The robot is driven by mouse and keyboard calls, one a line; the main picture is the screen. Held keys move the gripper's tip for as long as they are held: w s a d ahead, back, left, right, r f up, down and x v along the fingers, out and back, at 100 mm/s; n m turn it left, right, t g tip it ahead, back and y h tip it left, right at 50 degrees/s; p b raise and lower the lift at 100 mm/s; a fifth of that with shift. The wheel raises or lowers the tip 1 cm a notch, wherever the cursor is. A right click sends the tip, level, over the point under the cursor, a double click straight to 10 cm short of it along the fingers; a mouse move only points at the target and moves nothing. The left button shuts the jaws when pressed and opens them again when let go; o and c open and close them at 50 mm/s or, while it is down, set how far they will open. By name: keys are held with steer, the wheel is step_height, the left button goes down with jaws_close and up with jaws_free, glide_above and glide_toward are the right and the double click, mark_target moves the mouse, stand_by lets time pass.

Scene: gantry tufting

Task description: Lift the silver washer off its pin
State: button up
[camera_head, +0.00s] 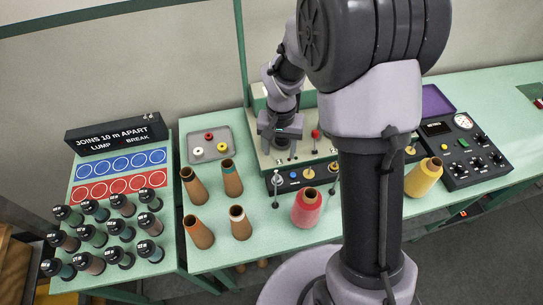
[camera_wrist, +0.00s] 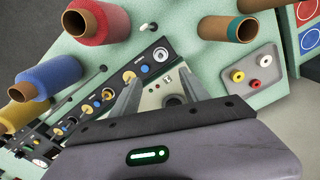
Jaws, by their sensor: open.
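A silver washer (camera_wrist: 161,54) sits on a pin at the end of a dark strip (camera_wrist: 136,78) in the wrist view, with a blue washer (camera_wrist: 145,69) and a gold washer (camera_wrist: 129,76) beside it. In the head view the silver washer (camera_head: 276,181) is small, at the strip's left end. My gripper (camera_wrist: 160,76) is open and empty in the wrist view, its fingers spread just short of the strip. In the head view my gripper (camera_head: 280,146) hangs over the pale machine bed behind the strip, apart from the washer.
Brown cones (camera_head: 240,224), a red cone (camera_head: 307,207) and a yellow cone (camera_head: 423,177) stand around the strip. A grey tray (camera_head: 190,140) with small spools lies left of my gripper. A dark control box (camera_head: 459,170) stands at right.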

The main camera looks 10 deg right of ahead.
step_height(320, 180, down, 14)
steer(key=shift+a+f+b, duration=0.15)
steer(key=shift+f+b, duration=0.05)
steer(key=shift+b, duration=0.95)
steer(key=shift+c, duration=0.2)
jaws_close()
step_height(320, 180, up, 8)
steer(key=p, duration=0.4)
steer(key=shift+f+p, duration=0.25)
steer(key=shift+p, duration=0.1)
